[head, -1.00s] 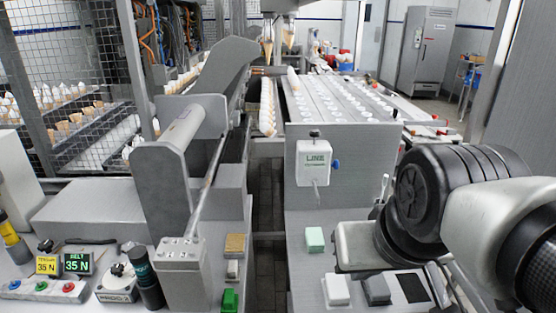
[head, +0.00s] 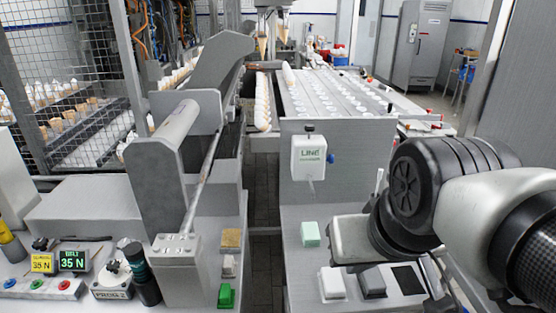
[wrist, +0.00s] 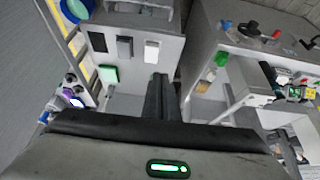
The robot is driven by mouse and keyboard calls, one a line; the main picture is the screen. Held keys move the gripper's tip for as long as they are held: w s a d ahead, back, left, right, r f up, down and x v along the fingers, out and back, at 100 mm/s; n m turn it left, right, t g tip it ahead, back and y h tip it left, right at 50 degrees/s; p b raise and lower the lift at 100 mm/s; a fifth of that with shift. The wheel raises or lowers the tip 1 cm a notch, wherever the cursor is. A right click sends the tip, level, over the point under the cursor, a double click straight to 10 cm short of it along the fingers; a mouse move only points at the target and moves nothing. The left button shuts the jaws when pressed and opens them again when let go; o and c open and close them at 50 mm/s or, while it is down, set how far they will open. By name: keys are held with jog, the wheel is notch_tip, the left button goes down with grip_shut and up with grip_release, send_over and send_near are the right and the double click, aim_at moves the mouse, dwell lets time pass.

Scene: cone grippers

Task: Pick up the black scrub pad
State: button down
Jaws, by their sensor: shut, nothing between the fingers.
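Two dark items lie on the right-hand grey counter. One is a thin, flat black square (head: 408,280), also in the wrist view (wrist: 98,42). Beside it is a dark grey block (head: 371,282), seen in the wrist view too (wrist: 124,47). I cannot tell for certain which is the black scrub pad. My gripper (wrist: 163,82) shows in the wrist view, its dark fingers together and empty. The fingers appear above the counter, apart from both dark items. In the head view my arm covers the counter's right part, and the fingertips are hidden.
A white block (head: 332,283) stands beside the dark grey block, with a mint-green block (head: 310,234) farther back. The LINE box (head: 310,160) is on the panel behind. A gap separates this counter from the left one, which holds a tan block (head: 231,239) and a green block (head: 226,295).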

jog(key=c, duration=2)
grip_release()
jog(key=shift+w+r, duration=0.1)
jog(key=shift+w, duration=0.1)
jog(key=shift+c, duration=0.2)
jog(key=o, duration=1)
jog(key=w+p, duration=0.1)
jog(key=w, duration=0.6)
jog(key=shift+w+r, duration=0.1)
jog(key=shift+w, duration=0.25)
jog(key=shift+o, duration=0.2)
jog(key=g+p, duration=0.1)
send_over(312, 234)
jog(key=s, duration=0.3)
jog(key=f, duration=2.1)
jog(key=shift+w+d+f, duration=0.15)
jog(key=shift+w, duration=0.05)
jog(key=shift+w+x, duration=0.2)
jog(key=shift+x, duration=2.6)
